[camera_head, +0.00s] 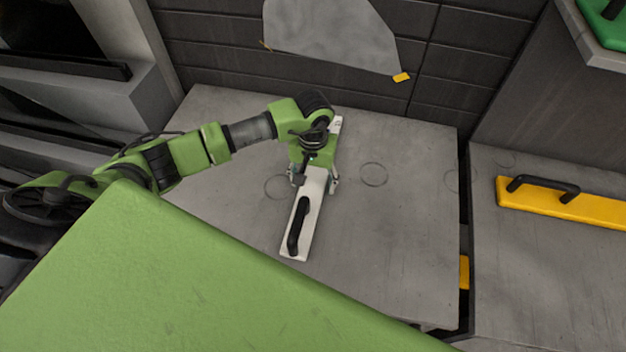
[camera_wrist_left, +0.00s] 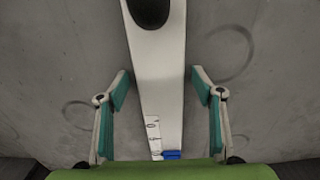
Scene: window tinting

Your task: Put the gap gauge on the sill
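A long white bar with a black handle and scale marks, which looks like the gap gauge (camera_head: 297,240), lies flat on the grey panel table (camera_head: 400,220). In the left wrist view the gauge (camera_wrist_left: 158,70) runs between my fingers, with numbers and a blue patch near its lower end. My left gripper (camera_head: 315,184) is over the gauge beyond its handle. Its fingers (camera_wrist_left: 160,74) are spread, one on each side, with gaps to the bar. The gripper hides part of the gauge in the head view. My right gripper is not in view. I cannot tell which surface is the sill.
A yellow bar with a black handle (camera_head: 590,208) lies on the grey surface at right, across a dark gap. A grey sheet (camera_head: 335,35) with yellow tabs hangs on the dark back wall. A green object (camera_head: 605,22) stands at top right. The table right of the gauge is clear.

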